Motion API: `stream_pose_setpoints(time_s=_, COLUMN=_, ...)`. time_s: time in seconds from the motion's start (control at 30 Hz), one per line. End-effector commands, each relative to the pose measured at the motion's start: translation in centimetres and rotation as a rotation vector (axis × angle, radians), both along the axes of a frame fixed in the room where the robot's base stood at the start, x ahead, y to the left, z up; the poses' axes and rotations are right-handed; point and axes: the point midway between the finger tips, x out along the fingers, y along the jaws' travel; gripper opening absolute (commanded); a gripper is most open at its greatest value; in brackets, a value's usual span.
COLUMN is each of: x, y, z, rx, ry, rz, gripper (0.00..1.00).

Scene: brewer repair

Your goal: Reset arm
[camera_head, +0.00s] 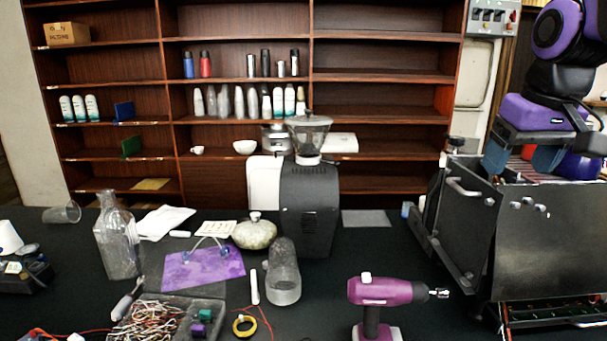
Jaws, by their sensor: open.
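My arm comes in at the upper right, purple and black. My gripper (521,157) points down at its end, with two blue fingertips apart and open. It hangs in front of or over the open top of a large black machine (520,235) at the right, and the depth between them is unclear. I see nothing held, though a small red thing shows behind the fingers.
The dark table (330,300) bears a purple drill (385,292), a black grinder (310,205), a glass bottle (117,240), a clear jar (283,272), a lidded pot (254,233), a purple mat (200,270) and a tray of wires (165,318). Wooden shelves (380,60) stand behind.

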Motion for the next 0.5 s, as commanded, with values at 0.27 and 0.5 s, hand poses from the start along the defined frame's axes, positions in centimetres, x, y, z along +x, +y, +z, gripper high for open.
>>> stream_pose_setpoints(time_s=0.27, x=-7.2, y=1.1, z=-2.3, rx=0.009, ry=-0.095, rz=0.003, gripper=0.76)
stream_pose_setpoints(time_s=0.5, x=-11.6, y=1.6, z=-4.9, rx=0.019, ry=-0.160, rz=0.005, gripper=0.76)
